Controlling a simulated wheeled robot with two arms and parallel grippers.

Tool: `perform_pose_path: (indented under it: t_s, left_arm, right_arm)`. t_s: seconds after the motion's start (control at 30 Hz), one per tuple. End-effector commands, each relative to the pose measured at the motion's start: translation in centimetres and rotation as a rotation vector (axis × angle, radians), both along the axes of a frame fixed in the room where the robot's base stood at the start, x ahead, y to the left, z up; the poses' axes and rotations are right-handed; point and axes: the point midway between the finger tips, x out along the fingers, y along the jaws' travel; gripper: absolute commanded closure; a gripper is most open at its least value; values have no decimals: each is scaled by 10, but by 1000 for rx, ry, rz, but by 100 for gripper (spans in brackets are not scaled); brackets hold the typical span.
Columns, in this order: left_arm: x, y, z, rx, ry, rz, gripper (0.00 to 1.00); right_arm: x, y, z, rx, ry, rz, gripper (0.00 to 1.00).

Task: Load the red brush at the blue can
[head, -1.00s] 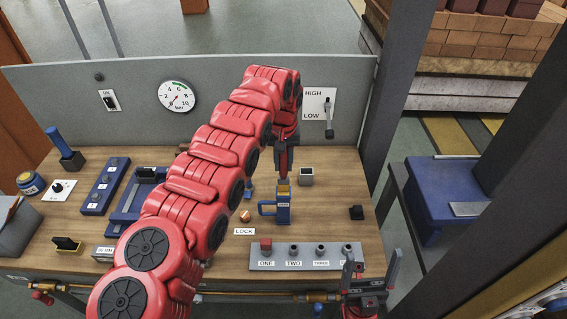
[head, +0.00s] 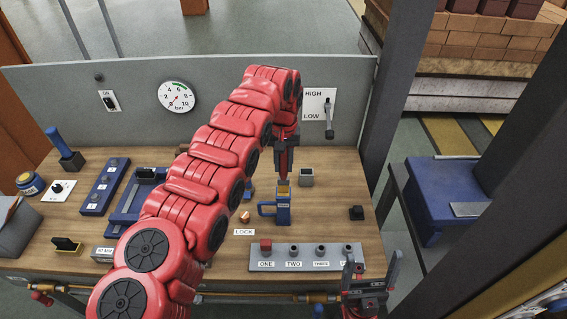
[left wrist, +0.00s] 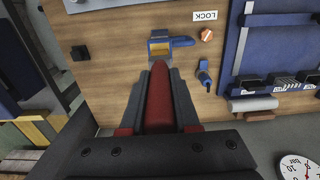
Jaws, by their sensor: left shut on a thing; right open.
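My left gripper (head: 284,165) is shut on the red brush, whose red handle (left wrist: 159,95) lies between the fingers in the left wrist view. My right gripper (head: 371,272) is open and empty at the table's front right edge.
A lever (head: 329,117) is on the back panel.

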Motion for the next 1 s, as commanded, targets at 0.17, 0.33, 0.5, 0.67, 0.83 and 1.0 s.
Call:
perform_pose_path:
  t_s: [0.17,0.33,0.5,0.67,0.83,1.0]
  left_arm:
    - [1,0,13,-1,-5,0,100]
    - [1,0,30,0,-2,1,100]
    - [0,-1,45,0,-2,-1,100]
    - [1,0,61,-1,-4,-1,100]
    - [1,0,70,-1,-4,0,100]
    - [1,0,69,-1,-3,0,100]
  right_arm:
    - [0,0,0,0,0,0,12]
    - [0,0,4,0,0,0,12]
    - [0,0,10,0,0,0,12]
    - [0,0,20,0,0,0,12]
    - [0,0,25,0,0,0,12]
    - [0,0,24,0,0,0,12]
